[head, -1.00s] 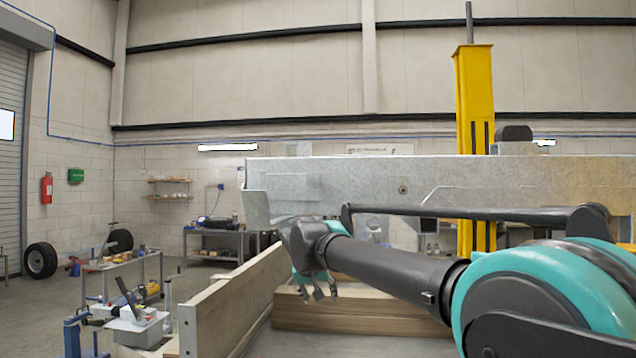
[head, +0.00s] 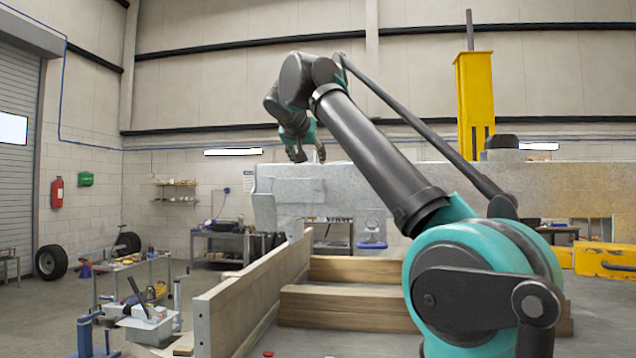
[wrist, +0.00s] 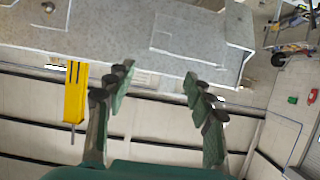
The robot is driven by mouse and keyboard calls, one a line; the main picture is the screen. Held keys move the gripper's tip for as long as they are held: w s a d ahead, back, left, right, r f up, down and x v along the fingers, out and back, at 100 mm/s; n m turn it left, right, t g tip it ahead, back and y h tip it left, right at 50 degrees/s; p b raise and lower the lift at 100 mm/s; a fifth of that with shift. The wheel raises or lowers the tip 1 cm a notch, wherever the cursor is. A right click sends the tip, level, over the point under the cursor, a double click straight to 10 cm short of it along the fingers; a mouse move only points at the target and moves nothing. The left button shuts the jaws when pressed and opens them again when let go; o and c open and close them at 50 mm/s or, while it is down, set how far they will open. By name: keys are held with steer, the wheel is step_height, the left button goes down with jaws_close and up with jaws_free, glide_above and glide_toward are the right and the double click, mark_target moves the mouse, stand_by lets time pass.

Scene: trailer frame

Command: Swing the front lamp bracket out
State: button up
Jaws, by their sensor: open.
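The grey galvanized trailer beam (head: 400,180) runs across the head view. At its left end is a folded plate with a raised rectangular piece (head: 297,190); I cannot tell for certain which part is the lamp bracket. My gripper (head: 308,155) is raised over the beam's left end, fingers pointing down. In the wrist view my gripper (wrist: 160,76) has two fingers wide apart with nothing between them. The beam's pale face (wrist: 130,30) and a raised rectangular plate (wrist: 200,40) lie beyond the fingertips. I cannot tell whether the fingers touch the beam.
A wooden side board (head: 255,300) and stacked timbers (head: 345,305) lie below the beam. A yellow post (head: 473,105) stands behind it at the right. The floor at the left has free room.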

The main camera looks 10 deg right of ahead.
mark_target(317, 180)
steer(key=x, duration=1.6)
steer(key=shift+f, duration=0.2)
jaws_close()
